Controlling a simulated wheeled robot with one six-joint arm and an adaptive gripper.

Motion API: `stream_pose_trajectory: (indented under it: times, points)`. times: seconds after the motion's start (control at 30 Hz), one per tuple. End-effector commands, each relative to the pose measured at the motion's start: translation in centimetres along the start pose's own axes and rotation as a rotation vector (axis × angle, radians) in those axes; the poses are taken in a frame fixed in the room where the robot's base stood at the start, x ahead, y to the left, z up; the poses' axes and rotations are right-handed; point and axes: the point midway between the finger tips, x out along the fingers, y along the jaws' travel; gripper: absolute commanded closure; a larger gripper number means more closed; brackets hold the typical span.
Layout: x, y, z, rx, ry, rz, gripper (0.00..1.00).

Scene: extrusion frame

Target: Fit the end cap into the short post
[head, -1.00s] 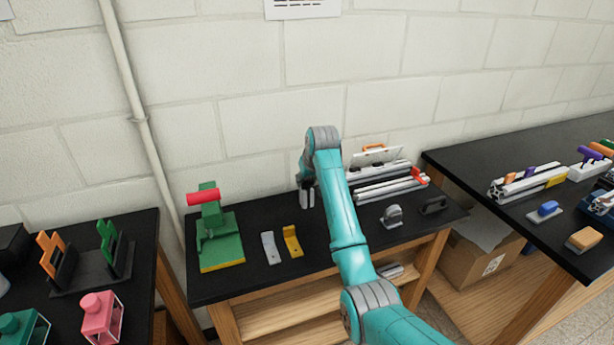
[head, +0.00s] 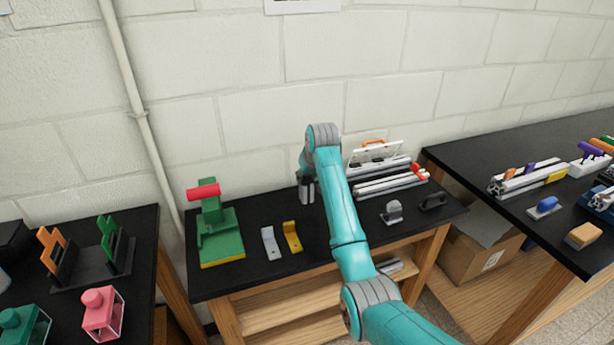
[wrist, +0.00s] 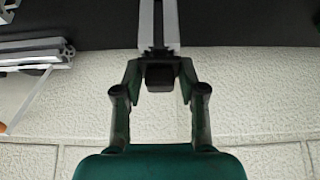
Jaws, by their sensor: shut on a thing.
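In the wrist view my gripper (wrist: 160,70) is shut on a small black block, the end cap (wrist: 159,79), with one dark finger on each side. A grey slotted post (wrist: 158,22) lies directly beyond the cap, in line with it. The cap's near face shows. I cannot tell whether its far side is in the post, touching it or just short of it. In the head view my gripper (head: 307,192) points down over the back of the middle black table, and the cap and the post cannot be made out there.
A green fixture with a red handle (head: 203,192) stands left on the middle table (head: 275,278). Grey and yellow brackets (head: 291,237) lie in front of my gripper. Grey extrusion bars (head: 392,182) lie to its right. The wall is close behind.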

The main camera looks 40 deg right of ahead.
Motion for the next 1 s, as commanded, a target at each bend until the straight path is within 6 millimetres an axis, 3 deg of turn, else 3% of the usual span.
stream_pose_trajectory:
  times: [0.27, 0.3, 0.4, 0.43, 0.77, 1.0]
  points:
    - [0.6, 0.0, 0.4, 0.0, -0.001, 0.0, 0.83]
    - [0.7, 0.0, 0.4, 0.0, -0.001, 0.0, 0.57]
    - [0.7, 0.0, 0.4, 0.0, -0.001, 0.0, 0.32]
    - [0.7, 0.0, 0.4, 0.0, -0.001, 0.0, 0.3]
    - [0.5, 0.0, 0.3, 0.0, 0.0, 0.0, 0.3]
    - [-2.5, 0.0, 0.3, 0.0, 0.004, 0.001, 0.3]
